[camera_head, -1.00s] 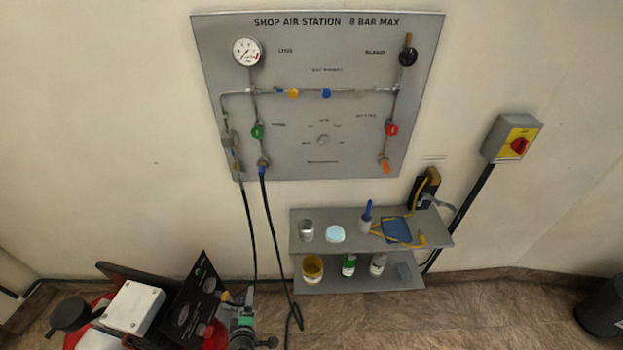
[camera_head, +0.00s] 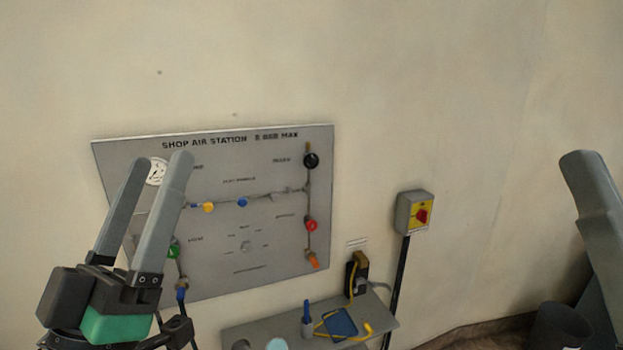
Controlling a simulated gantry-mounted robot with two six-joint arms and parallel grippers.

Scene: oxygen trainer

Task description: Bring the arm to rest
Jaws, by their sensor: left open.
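My left gripper (camera_head: 153,172) stands in front of the left side of the shop air station panel (camera_head: 262,262). Its two grey fingers point up and are apart, with nothing held between them. It covers part of the panel's left piping; the pressure gauge (camera_head: 157,171) shows behind the fingers.
A grey shelf (camera_head: 262,329) below the panel carries a blue-capped bottle (camera_head: 307,318) and a blue pad (camera_head: 341,323) with a yellow cable. A red-yellow switch box (camera_head: 415,213) is on the wall. A dark bin (camera_head: 560,328) stands at lower right. The upper wall is clear.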

